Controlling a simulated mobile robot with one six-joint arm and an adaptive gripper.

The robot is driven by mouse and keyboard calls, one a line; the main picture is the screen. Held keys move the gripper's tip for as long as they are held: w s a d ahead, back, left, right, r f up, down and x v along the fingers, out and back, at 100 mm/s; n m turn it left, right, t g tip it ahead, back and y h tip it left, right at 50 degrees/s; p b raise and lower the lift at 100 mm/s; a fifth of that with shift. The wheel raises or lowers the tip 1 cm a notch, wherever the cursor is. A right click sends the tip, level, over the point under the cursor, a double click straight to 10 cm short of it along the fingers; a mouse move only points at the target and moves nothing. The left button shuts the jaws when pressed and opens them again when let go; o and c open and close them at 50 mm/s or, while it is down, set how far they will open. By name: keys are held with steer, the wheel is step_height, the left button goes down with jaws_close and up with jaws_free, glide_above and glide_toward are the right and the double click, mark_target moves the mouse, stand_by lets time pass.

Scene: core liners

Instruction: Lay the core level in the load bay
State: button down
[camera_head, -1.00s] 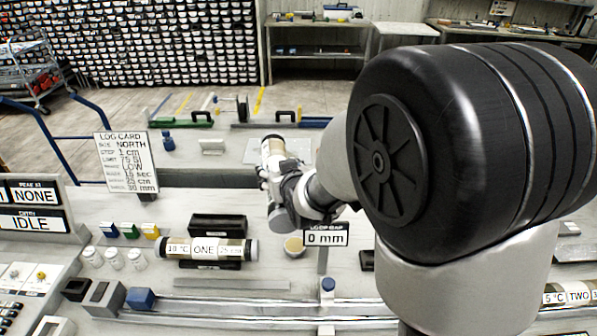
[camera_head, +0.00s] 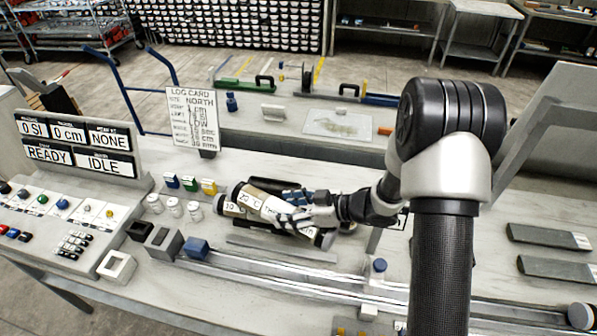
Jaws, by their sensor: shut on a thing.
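My gripper (camera_head: 308,218) is shut on a core (camera_head: 265,204), a pale cylinder with a dark end cap and a label reading "20 °C TH…". The held core slants down from upper left to lower right. It overlaps a second labelled core (camera_head: 231,208) lying behind and under it in the picture; I cannot tell whether they touch. The second core's dark right end (camera_head: 326,238) shows beyond the gripper, and most of its label is hidden. A long pair of metal rails (camera_head: 290,280) runs along the bench front. I cannot tell which part is the load bay.
Three white jars (camera_head: 173,207) and three small coloured blocks (camera_head: 189,184) stand left of the cores. A blue block (camera_head: 197,249) sits at the rails' left end. The log card (camera_head: 193,118) stands behind. A display panel (camera_head: 80,143) reads READY and IDLE. Grey bars (camera_head: 548,238) lie at right.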

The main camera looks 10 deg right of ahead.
steer(key=s+a+f+n+g+y, duration=0.1)
steer(key=s+f+n+g, duration=0.3)
steer(key=s, duration=0.5)
step_height(320, 180, down, 7)
steer(key=b, duration=0.7)
steer(key=shift+w+r, duration=0.1)
steer(key=shift+r, duration=0.1)
steer(key=shift+f, duration=0.35)
steer(key=c, duration=0.8)
jaws_free()
steer(key=o, duration=0.4)
steer(key=shift+f, duration=0.1)
steer(key=shift+c, duration=0.2)
steer(key=o, duration=0.4)
steer(key=shift+o, duration=0.2)
